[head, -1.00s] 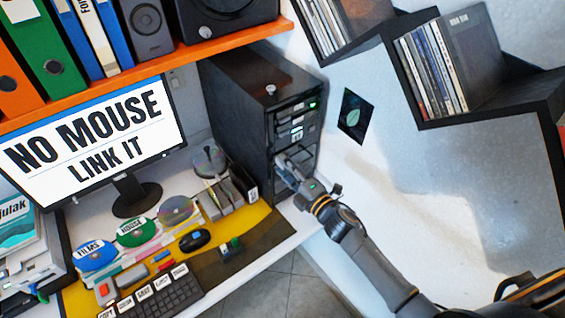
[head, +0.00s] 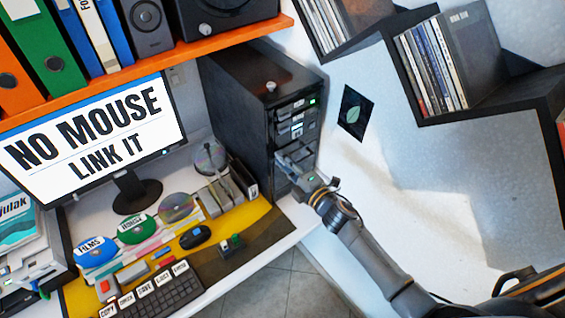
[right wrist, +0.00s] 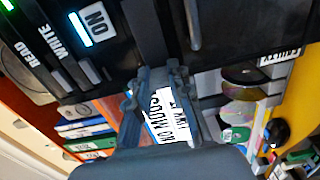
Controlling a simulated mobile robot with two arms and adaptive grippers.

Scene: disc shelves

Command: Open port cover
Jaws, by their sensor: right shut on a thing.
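The black computer tower (head: 235,115) stands on the right end of the desk, its front with drives and labels facing right. My right gripper (head: 289,163) is at the lower part of that front. In the right wrist view, the two fingers (right wrist: 160,76) are closed together at a dark flap-like piece, which I take for the port cover (right wrist: 147,35). The fingers hide part of it, so how far it stands open is unclear. The tower front (right wrist: 95,55) shows a lit "ON" label and "READ" and "WRITE" labels. My left gripper is not in view.
The monitor (head: 90,130) reads "NO MOUSE LINK IT". A keyboard (head: 155,290), mouse (head: 195,238) and several discs lie on the desk. An orange shelf (head: 150,70) is above. Black wall shelves (head: 480,115) hold cases at right. The wall between is mostly clear.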

